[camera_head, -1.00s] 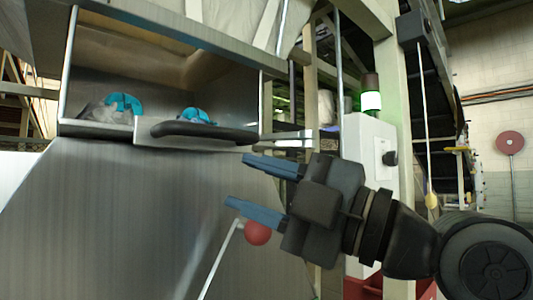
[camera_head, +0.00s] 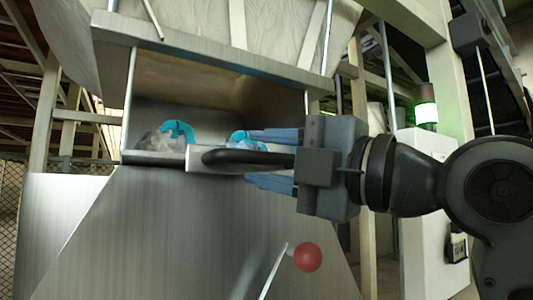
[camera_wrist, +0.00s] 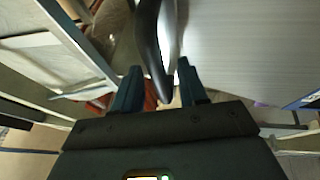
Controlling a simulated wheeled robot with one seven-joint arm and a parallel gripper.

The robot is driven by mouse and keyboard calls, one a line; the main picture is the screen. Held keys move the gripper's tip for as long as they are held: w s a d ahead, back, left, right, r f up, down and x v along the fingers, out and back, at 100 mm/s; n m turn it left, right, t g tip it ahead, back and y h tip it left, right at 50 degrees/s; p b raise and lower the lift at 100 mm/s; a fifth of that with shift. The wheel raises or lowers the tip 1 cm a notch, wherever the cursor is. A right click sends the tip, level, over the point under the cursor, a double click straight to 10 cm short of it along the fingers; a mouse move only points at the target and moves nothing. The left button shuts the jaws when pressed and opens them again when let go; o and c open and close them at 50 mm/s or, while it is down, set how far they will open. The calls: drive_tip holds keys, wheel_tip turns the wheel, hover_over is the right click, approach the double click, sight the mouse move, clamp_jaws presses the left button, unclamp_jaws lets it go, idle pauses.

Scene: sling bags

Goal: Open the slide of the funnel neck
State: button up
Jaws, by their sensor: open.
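The metal slide (camera_head: 194,160) sits at the bottom of the open funnel neck (camera_head: 128,105) and carries a long black handle (camera_head: 225,157). My gripper (camera_head: 248,157) is at the right end of the handle, open, with one blue finger above it and one below. In the wrist view the black handle (camera_wrist: 148,40) runs in between the two fingers (camera_wrist: 158,70). A gap shows beside the handle there, so the fingers are not closed on it. The gripper hides the handle's right end in the head view.
Turquoise-topped clear bags (camera_head: 178,132) lie in the neck opening behind the slide. A red ball knob (camera_head: 307,257) on a metal rod stands below my gripper. A pale control box with a green lamp (camera_head: 426,113) is at the right, behind my arm.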

drive_tip(key=shift+w+a, duration=0.1)
drive_tip(key=shift+a, duration=0.15)
clamp_jaws()
idle(0.5)
